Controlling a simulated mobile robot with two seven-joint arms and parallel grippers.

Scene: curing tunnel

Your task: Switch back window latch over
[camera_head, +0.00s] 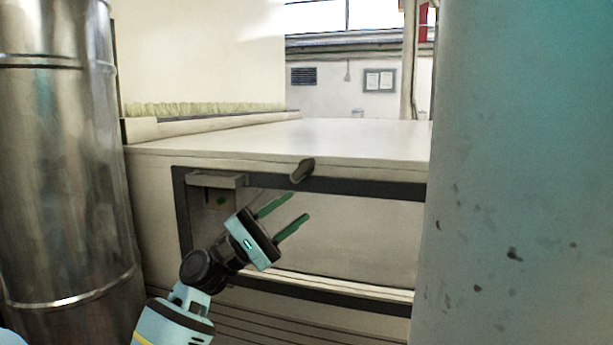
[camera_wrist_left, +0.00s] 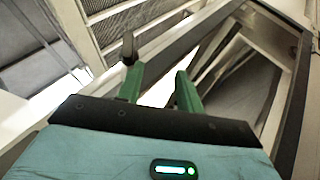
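The window latch (camera_head: 302,171) is a small dark handle on the upper bar of the dark window frame (camera_head: 365,188), on the front of the pale tunnel housing. It lies tilted, its right end higher. In the left wrist view the latch (camera_wrist_left: 128,48) stands just beyond the tip of the left-hand finger. My left gripper (camera_head: 298,206) is open, with two green fingers apart and nothing between them. It is in front of the window, a little below the latch, pointing up and right. Its fingers also show in the left wrist view (camera_wrist_left: 158,72). My right gripper is not in view.
A shiny metal duct (camera_head: 65,160) stands close on the left. A grey ledge or bracket (camera_head: 215,180) sits at the window's upper left corner. The flat housing top (camera_head: 330,135) is clear. The right part of the head view is blocked by a near teal surface.

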